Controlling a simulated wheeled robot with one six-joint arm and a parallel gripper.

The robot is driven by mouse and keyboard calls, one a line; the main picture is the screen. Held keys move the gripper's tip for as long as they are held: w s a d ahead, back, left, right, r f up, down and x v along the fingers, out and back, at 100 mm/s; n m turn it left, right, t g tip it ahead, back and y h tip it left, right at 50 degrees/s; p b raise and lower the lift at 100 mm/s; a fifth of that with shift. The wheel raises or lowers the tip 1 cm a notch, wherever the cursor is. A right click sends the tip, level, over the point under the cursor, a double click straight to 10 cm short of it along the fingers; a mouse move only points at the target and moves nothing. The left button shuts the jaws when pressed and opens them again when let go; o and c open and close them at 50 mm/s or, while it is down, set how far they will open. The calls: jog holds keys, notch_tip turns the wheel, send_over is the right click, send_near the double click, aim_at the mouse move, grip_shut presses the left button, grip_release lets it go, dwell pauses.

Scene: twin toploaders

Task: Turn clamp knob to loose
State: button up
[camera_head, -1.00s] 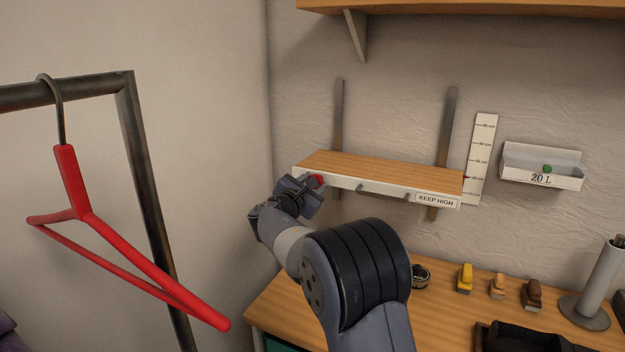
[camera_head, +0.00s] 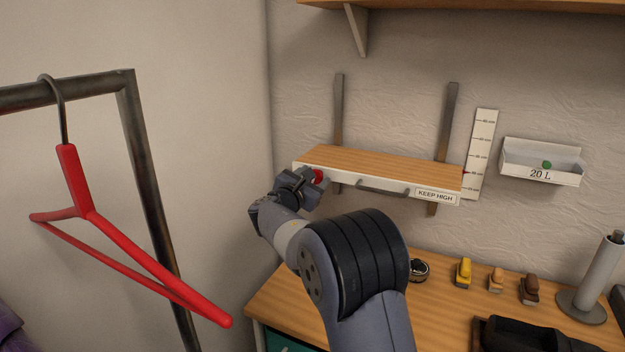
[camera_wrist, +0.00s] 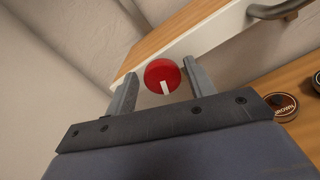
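The red round clamp knob (camera_wrist: 162,76) sits on the white front face of the wooden shelf, near its left end. It carries a white pointer mark, which points down in the wrist view. The knob also shows in the head view (camera_head: 318,176), partly hidden by my gripper (camera_head: 304,180). In the wrist view my gripper (camera_wrist: 156,84) is open, with one finger on each side of the knob. I see a gap by the left finger; the right finger is close to the knob, and I cannot tell whether it touches.
The shelf (camera_head: 390,169) has a grey handle (camera_head: 383,188) and a KEEP HIGH label. A workbench (camera_head: 440,300) with brushes stands below. A red hanger (camera_head: 125,250) hangs at the left.

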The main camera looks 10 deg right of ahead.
jog(key=shift+o, duration=0.7)
jog(key=shift+f, duration=0.15)
jog(key=b+v, duration=0.2)
jog(key=v, duration=0.8)
jog(key=shift+s+a, duration=0.2)
jog(key=shift+s, duration=0.15)
jog(key=p+x, duration=0.1)
jog(key=x, duration=0.9)
jog(key=shift+w+d, duration=0.2)
jog(key=shift+w, duration=0.15)
